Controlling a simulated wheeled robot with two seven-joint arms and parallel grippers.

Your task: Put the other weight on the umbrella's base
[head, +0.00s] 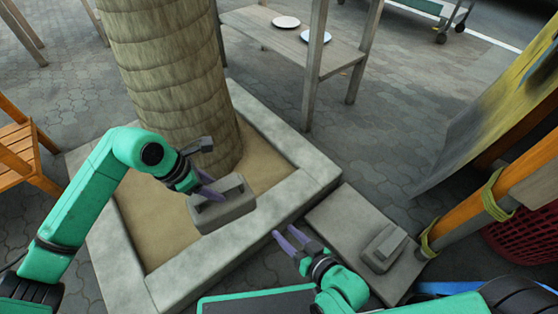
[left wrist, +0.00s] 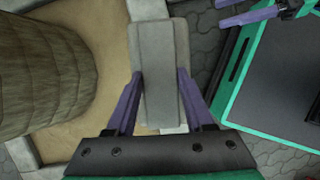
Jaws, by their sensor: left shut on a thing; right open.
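My left gripper (head: 208,190) is shut on the handle of a grey block-shaped weight (head: 222,209). This weight is over the sand and front wall of the planter; its clearance is hard to tell. In the left wrist view the weight (left wrist: 158,60) sits between both purple fingers of the left gripper (left wrist: 160,82). The umbrella's base (head: 342,217) is a flat grey slab at right of the planter. Another grey weight (head: 383,247) rests on the slab's right part, near the umbrella's orange pole (head: 530,170). My right gripper (head: 288,236) is open and empty, left of the slab.
The stone planter wall (head: 285,202) surrounds a thick trunk (head: 178,75). A wooden table (head: 275,38) with two plates stands behind. A red basket (head: 525,240) is at right, and an orange chair (head: 22,150) at left. The slab's left and back part is bare.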

